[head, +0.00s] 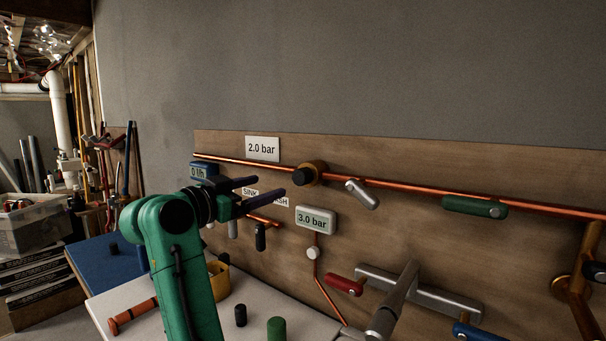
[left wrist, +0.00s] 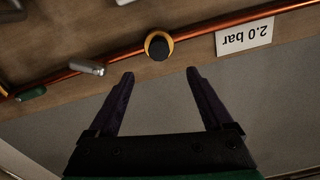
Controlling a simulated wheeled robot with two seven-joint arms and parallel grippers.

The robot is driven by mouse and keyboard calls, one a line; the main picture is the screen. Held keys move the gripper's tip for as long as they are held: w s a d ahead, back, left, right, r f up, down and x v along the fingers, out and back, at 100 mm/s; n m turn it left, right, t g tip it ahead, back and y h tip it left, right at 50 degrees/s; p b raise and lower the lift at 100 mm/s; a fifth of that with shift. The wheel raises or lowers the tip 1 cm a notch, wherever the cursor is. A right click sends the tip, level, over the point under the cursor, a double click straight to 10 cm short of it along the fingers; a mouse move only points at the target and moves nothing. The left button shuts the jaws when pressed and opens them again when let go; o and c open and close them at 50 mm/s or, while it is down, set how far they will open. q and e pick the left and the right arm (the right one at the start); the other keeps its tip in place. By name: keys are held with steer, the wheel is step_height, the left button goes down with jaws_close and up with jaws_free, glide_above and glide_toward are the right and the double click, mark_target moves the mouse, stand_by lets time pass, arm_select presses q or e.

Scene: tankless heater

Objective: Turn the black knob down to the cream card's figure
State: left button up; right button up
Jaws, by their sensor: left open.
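The black knob (head: 302,177) sits on a round brass body on the copper pipe along the board. It also shows in the left wrist view (left wrist: 159,48), facing the camera. The cream card (head: 262,149) above the pipe reads "2.0 bar"; it is upside down in the left wrist view (left wrist: 245,37). A pale green display (head: 316,220) below the knob reads "3.0 bar". My left gripper (head: 271,187) is open and empty. In the left wrist view its fingertips (left wrist: 159,74) are spread on either side below the knob, apart from it.
A silver lever (head: 362,194) and a green-handled valve (head: 475,207) lie right of the knob. A blue display (head: 203,170) reads "0 l/h". The wall above is clear.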

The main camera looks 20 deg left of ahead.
mark_target(298, 177)
arm_select(q)
steer(key=p+x, duration=0.4)
steer(key=x, duration=0.8)
steer(key=shift+w+r+p, duration=0.1)
steer(key=shift+w+p, duration=0.05)
steer(key=shift+p, duration=0.2)
steer(key=shift+d, duration=0.1)
steer(key=shift+c, duration=0.9)
jaws_close()
arm_select(e)
steer(key=r, duration=0.2)
steer(key=s+r, duration=0.1)
steer(key=r, duration=0.2)
steer(key=shift+s+a, duration=0.15)
steer(key=shift+a, duration=0.05)
